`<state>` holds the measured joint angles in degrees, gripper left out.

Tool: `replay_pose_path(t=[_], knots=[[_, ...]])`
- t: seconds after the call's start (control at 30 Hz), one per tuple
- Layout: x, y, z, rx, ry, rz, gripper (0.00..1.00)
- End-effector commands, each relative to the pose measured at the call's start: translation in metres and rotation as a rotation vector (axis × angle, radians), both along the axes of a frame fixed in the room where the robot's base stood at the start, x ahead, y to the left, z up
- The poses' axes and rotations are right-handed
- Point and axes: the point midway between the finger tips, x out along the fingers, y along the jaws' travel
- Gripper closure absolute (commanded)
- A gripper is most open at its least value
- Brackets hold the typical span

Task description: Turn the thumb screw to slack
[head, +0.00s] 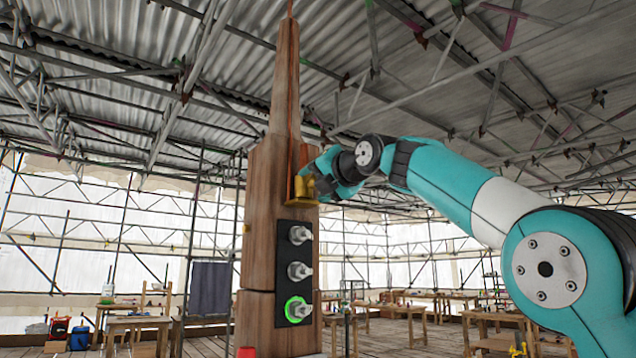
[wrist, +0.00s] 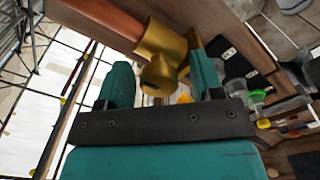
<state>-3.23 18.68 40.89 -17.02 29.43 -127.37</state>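The brass thumb screw (wrist: 159,76) sticks out from a brass collar (wrist: 162,42) around a copper-coloured rod (wrist: 105,16). In the head view the brass fitting (head: 302,192) sits on the wooden spire (head: 262,215), above the black panel. My gripper (head: 317,181) is up against this fitting and partly covers it. In the wrist view my gripper (wrist: 161,80) has its two teal fingers apart, one on each side of the thumb screw's head. A gap shows beside the left finger; contact on the right is unclear. The screw's threaded part is hidden.
A black panel (head: 282,262) with three grey knobs is on the spire below the fitting; the lowest knob (head: 297,309) has a green ring. Scaffolding surrounds the spire. Workbenches (head: 408,322) stand behind on the plank floor. A red object (head: 246,352) is near the spire's foot.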

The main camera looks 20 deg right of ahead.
Motion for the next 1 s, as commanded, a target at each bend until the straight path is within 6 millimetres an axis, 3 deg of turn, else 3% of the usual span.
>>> replay_pose_path(t=[0.27,0.8,1.0], knots=[[-0.013,-0.004,-0.002,0.000,-0.004,0.000,0.40],[-0.133,-0.045,-0.002,-0.001,-0.004,-0.006,0.40],[-0.159,-0.053,0.000,-0.001,-0.002,-0.003,0.40]])
